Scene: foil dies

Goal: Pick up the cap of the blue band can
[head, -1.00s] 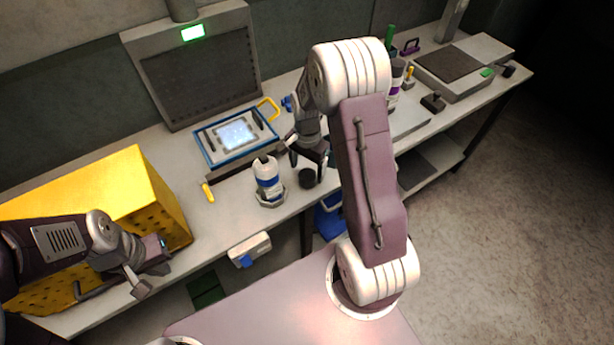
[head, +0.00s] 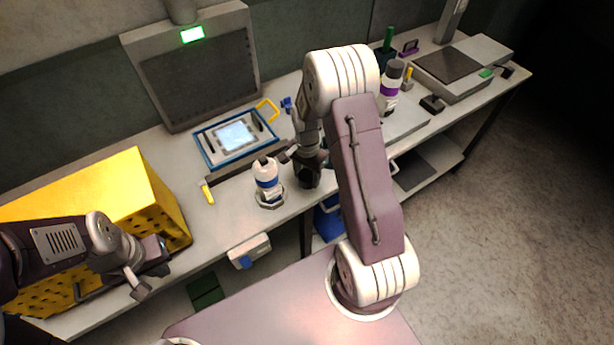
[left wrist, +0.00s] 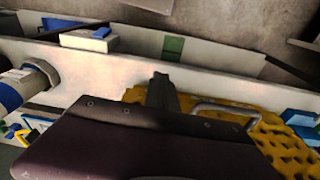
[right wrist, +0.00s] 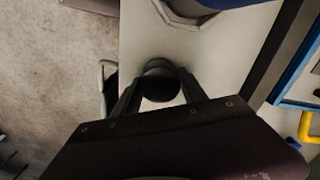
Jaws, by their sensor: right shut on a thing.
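The blue band can (head: 266,178) is white with a blue band and stands upright in a metallic angular holder (head: 270,202) on the bench. It also shows at the left edge of the left wrist view (left wrist: 22,86). The black round cap (right wrist: 160,82) is between the fingers of my right gripper (right wrist: 160,92), which is shut on it, just right of the can. In the head view my right gripper (head: 307,176) covers most of the cap; I cannot tell whether it touches the bench. My left gripper (head: 139,289) is shut and empty by the yellow crate.
The yellow perforated crate (head: 150,185) stands at the left. A blue-framed tablet (head: 234,138) lies behind the can. A purple-banded bottle (head: 391,90) stands farther right, near a flat scale-like device (head: 455,70). The bench's front edge is close to the cap.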

